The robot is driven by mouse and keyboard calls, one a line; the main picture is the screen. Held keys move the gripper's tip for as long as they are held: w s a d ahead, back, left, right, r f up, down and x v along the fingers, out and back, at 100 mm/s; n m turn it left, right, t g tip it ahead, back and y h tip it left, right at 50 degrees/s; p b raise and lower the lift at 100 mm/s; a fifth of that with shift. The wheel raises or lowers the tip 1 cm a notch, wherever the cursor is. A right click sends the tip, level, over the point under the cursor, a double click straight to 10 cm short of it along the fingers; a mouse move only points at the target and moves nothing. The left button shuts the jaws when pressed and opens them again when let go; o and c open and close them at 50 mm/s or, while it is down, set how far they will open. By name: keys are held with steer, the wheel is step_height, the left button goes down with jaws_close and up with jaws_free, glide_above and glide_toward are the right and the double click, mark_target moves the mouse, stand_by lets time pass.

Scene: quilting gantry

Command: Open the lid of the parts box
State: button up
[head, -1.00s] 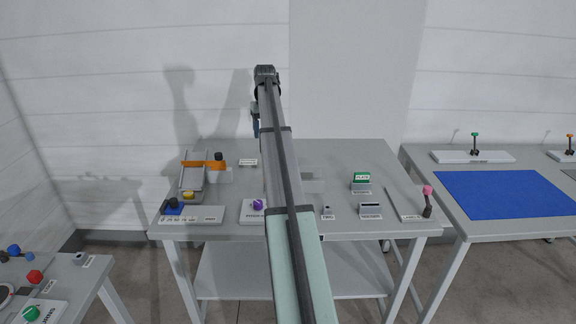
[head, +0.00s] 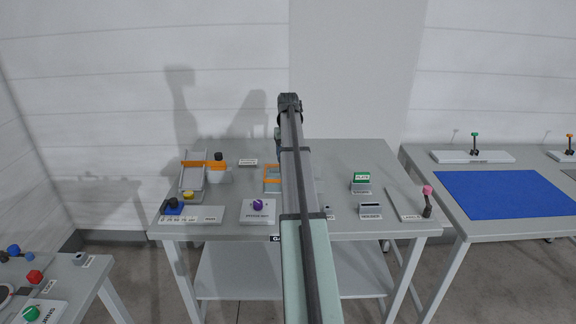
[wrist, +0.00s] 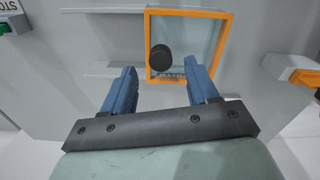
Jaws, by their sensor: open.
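An orange-framed box with a clear panel shows in the head view (head: 270,178), partly hidden by my arm; I take it to be the parts box. In the wrist view, its orange frame (wrist: 149,38) surrounds the clear panel, and a round black knob (wrist: 161,58) stands near one side. The panel appears to lie across the frame, so the lid looks closed. My gripper (wrist: 161,70) is open and empty. The knob appears between and beyond the blue fingertips, apart from them. In the head view my gripper (head: 278,138) is mostly hidden behind my arm.
Left on the table are an orange-barred fixture (head: 203,164) and a purple knob (head: 258,204). Right are a green-topped block (head: 361,179) and a pink-tipped lever (head: 427,198). A second table with a blue mat (head: 505,193) stands further right.

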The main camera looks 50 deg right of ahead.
mark_target(279, 169)
steer(key=shift+f, duration=2.25)
jaws_close()
